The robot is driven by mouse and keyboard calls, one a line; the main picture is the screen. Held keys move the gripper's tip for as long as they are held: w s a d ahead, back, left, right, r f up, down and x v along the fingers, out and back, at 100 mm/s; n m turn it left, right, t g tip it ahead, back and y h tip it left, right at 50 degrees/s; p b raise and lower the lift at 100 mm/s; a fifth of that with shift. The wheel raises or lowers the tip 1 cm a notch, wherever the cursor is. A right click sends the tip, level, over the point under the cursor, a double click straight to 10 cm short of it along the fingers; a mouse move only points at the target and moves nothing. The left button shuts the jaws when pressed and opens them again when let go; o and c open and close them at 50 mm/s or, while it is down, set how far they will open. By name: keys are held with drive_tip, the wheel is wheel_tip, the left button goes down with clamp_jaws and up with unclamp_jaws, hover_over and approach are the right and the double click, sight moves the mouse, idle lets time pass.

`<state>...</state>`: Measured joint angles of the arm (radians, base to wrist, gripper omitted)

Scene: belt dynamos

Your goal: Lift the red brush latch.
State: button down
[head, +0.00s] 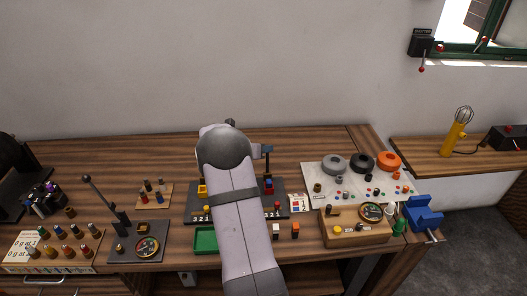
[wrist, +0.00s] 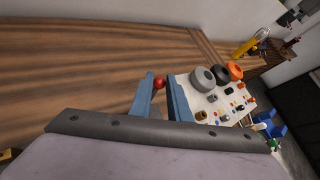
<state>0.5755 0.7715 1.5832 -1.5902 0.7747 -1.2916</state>
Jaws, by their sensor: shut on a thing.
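In the wrist view my gripper (wrist: 160,77) has its two blue-grey fingers close around a small red round knob (wrist: 159,84), which I take to be the red brush latch. The knob sits between the fingertips; whatever it joins below is hidden by the fingers and the gripper body. A red and blue part (head: 268,186) shows on that plate just right of the arm, under a blue-grey piece.
A white board (head: 312,172) with grey, black and orange rings stands right of the plate. A wooden block (head: 345,236) and blue vise (head: 425,214) are at front right. A dark plate with an upright lever (head: 104,203) stands left. The bench behind is clear.

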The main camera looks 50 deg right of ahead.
drive_tip(key=shift+w+d+r, duration=0.2)
drive_tip(key=shift+w+r, duration=0.1)
drive_tip(key=shift+r, duration=0.3)
drive_tip(key=c, duration=1.8)
unclamp_jaws()
drive_tip(key=shift+c, duration=0.2)
drive_tip(key=shift+o, duration=0.9)
drive_tip(key=shift+f, duration=0.25)
drive_tip(key=shift+a, duration=0.15)
drive_tip(key=b+v, duration=0.2)
drive_tip(key=v, duration=0.5)
